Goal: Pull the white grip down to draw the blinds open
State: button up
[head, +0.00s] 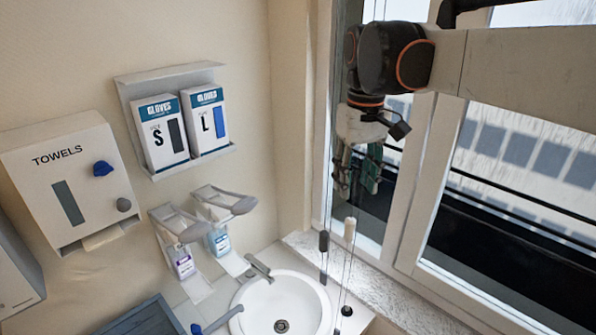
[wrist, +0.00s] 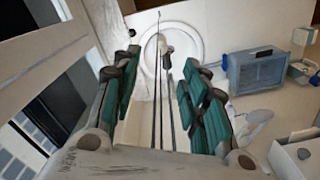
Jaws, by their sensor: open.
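The white grip (head: 349,230) hangs upright on a thin cord in front of the window, beside a black grip (head: 323,241) slightly lower to its left. My gripper (head: 355,182) is open and points down, above the white grip and apart from it in the head view. In the wrist view, thin cords (wrist: 168,105) run between the spread green-padded fingers of my gripper (wrist: 162,75). No blind slats show clearly in either view.
A round sink (head: 283,305) with a tap (head: 259,267) lies below. The window frame (head: 427,185) stands close on the right. Glove boxes (head: 163,132), soap dispensers (head: 222,240) and a towel dispenser (head: 70,180) are on the left wall. A blue-grey box (wrist: 256,69) sits on the counter.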

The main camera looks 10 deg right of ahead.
aim_at(350, 230)
notch_tip(350, 230, down, 14)
jog(key=shift+r+p, duration=0.15)
jog(key=shift+p, duration=0.7)
grip_shut()
